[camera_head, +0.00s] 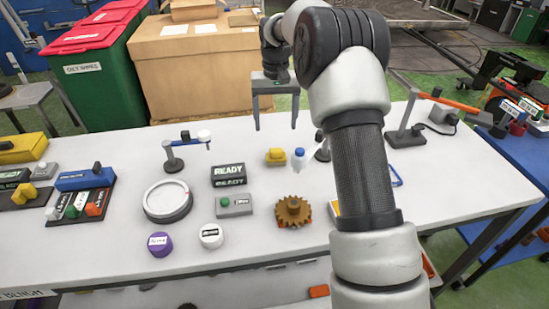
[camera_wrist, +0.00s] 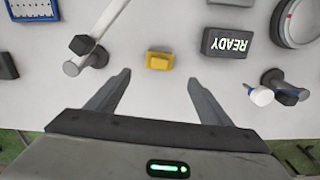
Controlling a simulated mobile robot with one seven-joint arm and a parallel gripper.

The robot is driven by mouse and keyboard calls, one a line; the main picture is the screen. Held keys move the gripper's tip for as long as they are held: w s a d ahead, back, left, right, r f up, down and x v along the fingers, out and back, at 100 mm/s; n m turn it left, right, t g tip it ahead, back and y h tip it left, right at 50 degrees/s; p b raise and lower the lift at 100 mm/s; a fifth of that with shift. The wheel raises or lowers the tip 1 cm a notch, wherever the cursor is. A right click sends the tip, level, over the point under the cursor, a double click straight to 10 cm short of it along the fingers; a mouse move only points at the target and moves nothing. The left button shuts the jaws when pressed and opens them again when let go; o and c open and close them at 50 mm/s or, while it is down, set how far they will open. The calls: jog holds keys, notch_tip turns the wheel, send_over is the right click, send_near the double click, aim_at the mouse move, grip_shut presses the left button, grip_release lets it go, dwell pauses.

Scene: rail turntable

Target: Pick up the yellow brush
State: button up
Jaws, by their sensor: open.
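A small yellow block-like object (camera_head: 276,156), which I take for the yellow brush, lies on the white table behind the brown gear. It also shows near the middle of the wrist view (camera_wrist: 159,61); bristles cannot be made out. My gripper (camera_head: 276,124) is open and empty, with its fingers pointing down above the table at the back. In the wrist view my gripper (camera_wrist: 160,78) has its fingertips on either side of the yellow object's line, with the object just beyond them and apart from both.
A READY sign (camera_head: 229,174) stands left of the yellow object. A blue-capped white item (camera_head: 298,158) is close on its right. The gear (camera_head: 293,211) lies in front. A small stand (camera_head: 174,162) is at the back left; another stand (camera_head: 403,138) is at the right.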

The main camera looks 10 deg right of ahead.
aim_at(276, 150)
notch_tip(276, 150, down, 13)
jog(key=shift+d+r, duration=0.1)
jog(key=c, duration=1.1)
